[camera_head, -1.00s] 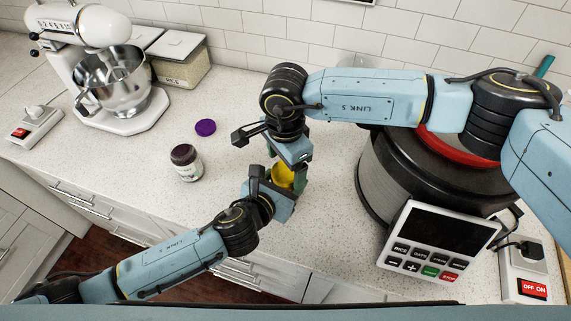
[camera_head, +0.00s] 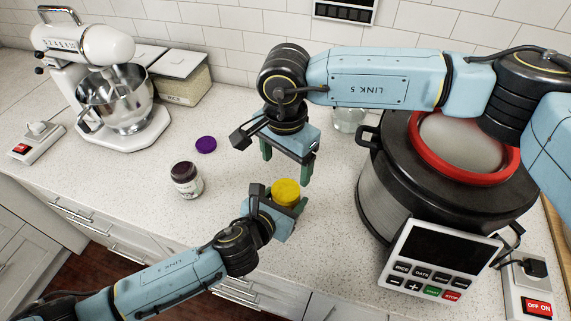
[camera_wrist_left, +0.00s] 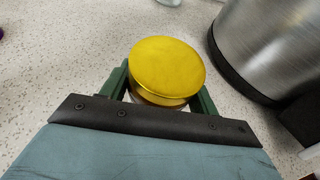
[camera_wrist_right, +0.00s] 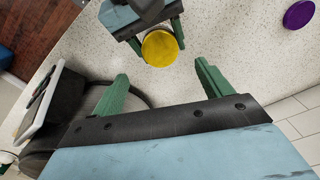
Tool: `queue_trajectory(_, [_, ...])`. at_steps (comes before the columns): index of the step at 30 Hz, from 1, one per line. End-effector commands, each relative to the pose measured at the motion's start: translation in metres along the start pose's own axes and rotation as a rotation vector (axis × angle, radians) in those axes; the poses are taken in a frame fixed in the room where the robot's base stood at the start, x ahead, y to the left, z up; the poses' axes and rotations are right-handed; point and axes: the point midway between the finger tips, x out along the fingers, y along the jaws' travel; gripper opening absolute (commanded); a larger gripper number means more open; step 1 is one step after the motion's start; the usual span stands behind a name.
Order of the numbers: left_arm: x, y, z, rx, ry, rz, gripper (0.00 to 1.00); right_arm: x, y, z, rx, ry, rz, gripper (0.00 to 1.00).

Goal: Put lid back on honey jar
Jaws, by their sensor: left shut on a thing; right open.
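The honey jar is mostly hidden under its yellow lid (camera_head: 286,188). The lid sits on top of the jar and looks level in the left wrist view (camera_wrist_left: 166,66). My left gripper (camera_head: 284,208) is shut on the jar's sides, one green finger on each side below the lid. My right gripper (camera_head: 286,172) is open and empty, above and behind the lid and apart from it. In the right wrist view the lid (camera_wrist_right: 160,48) lies beyond the open fingers (camera_wrist_right: 160,88).
A dark jar (camera_head: 186,180) and a purple lid (camera_head: 206,145) lie to the left on the counter. A large cooker (camera_head: 372,185) stands to the right. A glass (camera_head: 348,122) is behind. A stand mixer (camera_head: 100,80) is at the back left.

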Motion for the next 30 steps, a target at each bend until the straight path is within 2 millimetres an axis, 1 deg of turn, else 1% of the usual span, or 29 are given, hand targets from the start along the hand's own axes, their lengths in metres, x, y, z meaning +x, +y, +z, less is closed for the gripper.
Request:
queue_trajectory(8, [0.000, 0.000, 0.002, 0.000, -0.005, -0.001, 0.00, 0.003, 0.000, 0.000, 0.003, 0.000, 0.000, 0.78])
queue_trajectory(11, [0.000, 0.000, 0.002, 0.000, -0.005, -0.001, 0.00, 0.012, 0.000, 0.000, 0.004, -0.001, 0.000, 0.78])
queue_trajectory(21, [0.000, 0.000, 0.002, 0.000, -0.005, -0.001, 0.00, 0.063, 0.000, 0.000, 0.005, -0.001, 0.002, 0.78])
queue_trajectory(25, [0.000, 0.000, 0.002, 0.000, -0.005, -0.001, 0.00, 0.075, 0.000, 0.000, 0.005, -0.001, 0.000, 0.78])
queue_trajectory(30, [0.000, 0.000, 0.002, 0.000, -0.005, -0.001, 0.00, 0.081, 0.000, -0.001, 0.005, 0.001, -0.001, 0.78])
